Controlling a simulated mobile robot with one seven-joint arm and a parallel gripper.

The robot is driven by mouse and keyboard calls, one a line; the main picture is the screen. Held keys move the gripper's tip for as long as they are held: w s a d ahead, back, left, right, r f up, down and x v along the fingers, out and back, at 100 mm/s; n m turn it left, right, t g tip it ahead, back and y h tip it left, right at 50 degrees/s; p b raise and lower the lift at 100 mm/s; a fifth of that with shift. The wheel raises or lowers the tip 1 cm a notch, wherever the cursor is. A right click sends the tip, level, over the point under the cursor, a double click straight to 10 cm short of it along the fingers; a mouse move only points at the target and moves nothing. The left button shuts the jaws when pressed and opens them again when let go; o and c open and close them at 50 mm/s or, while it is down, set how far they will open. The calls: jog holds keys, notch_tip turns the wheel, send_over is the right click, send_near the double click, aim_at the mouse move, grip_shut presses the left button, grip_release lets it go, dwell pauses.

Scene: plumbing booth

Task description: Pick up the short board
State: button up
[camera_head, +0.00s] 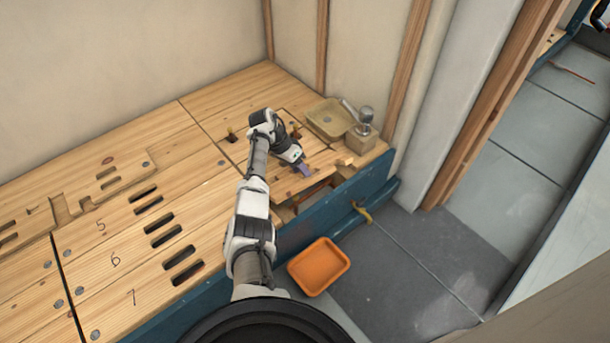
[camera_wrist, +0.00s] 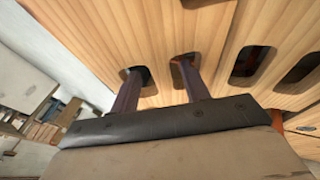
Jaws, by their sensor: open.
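My gripper (camera_head: 303,171) is over the bench's front right part, near its edge. In the wrist view its two dark fingers (camera_wrist: 159,72) are spread apart, with nothing clearly held between them. Their tips overlap two rounded slots in a light wooden piece (camera_wrist: 155,38); I cannot tell whether they are in the slots or in front of them. I cannot tell for sure that this piece is the short board. In the head view a wooden piece (camera_head: 295,184) lies under the gripper, partly hidden by it.
The wooden workbench (camera_head: 185,137) has several dark slots and numbers. A tan tray (camera_head: 330,121) and a metal fitting on a wooden block (camera_head: 361,139) stand at its back right corner. An orange tray (camera_head: 319,267) is in front of the bench. Wall studs rise behind.

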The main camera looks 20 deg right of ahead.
jog(key=b+x, duration=0.1)
jog(key=x, duration=0.2)
jog(key=shift+d+f, duration=0.25)
jog(key=shift+f, duration=0.15)
jog(key=shift+r, duration=0.1)
grip_shut()
